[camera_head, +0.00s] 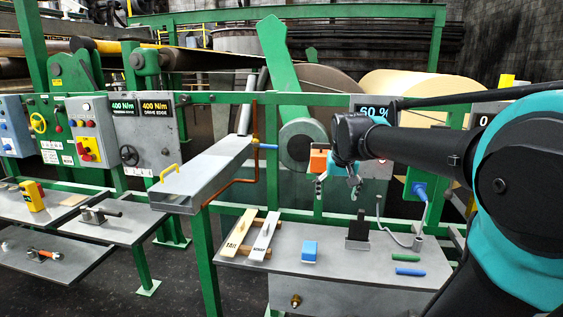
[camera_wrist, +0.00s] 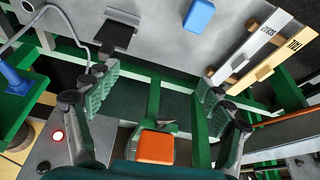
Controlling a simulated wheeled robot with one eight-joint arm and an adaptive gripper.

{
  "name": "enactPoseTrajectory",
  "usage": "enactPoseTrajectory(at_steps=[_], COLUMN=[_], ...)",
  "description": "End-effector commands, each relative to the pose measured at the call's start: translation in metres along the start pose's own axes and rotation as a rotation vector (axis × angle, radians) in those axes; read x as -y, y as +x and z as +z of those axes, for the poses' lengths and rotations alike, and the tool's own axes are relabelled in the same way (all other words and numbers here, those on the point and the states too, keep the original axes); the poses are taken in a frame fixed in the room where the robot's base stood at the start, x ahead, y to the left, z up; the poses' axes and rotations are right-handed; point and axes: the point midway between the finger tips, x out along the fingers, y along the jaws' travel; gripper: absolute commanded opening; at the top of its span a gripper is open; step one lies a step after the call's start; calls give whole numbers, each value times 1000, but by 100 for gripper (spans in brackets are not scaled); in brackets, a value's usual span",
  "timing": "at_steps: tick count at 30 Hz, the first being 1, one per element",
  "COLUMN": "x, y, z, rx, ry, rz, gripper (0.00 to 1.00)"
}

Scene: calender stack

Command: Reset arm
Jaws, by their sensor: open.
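My gripper (camera_head: 338,190) hangs with its fingers pointing down at the back of the right-hand grey bench, in front of the green frame. In the wrist view its two padded fingers (camera_wrist: 152,88) are spread wide apart with nothing between them. My black and teal arm reaches in from the right. An orange block (camera_head: 318,161) is just left of the gripper in the head view; it also shows low between the fingers in the wrist view (camera_wrist: 155,147).
The right bench (camera_head: 285,262) bears two labelled boards (camera_head: 251,233), a blue block (camera_head: 309,251), a dark stand (camera_head: 358,232), a bent grey rod (camera_head: 396,238) and two small coloured bars (camera_head: 408,264). A long grey box (camera_head: 205,174) sits left. Green posts and rails stand close behind the gripper.

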Motion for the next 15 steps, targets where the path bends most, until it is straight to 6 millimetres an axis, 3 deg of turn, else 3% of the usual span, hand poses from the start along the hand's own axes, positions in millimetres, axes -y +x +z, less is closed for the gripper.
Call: enactPoseTrajectory(at_steps=[1, 6, 12, 15], x=[-5, -18, -28, -32], y=[22, 81, 128, 140], z=[24, 107, 201, 233], rx=[1, 5, 8, 8], ry=[-3, -26, -48, -55], rz=[-2, -11, -22, -25], gripper=[81, 81, 81, 81])
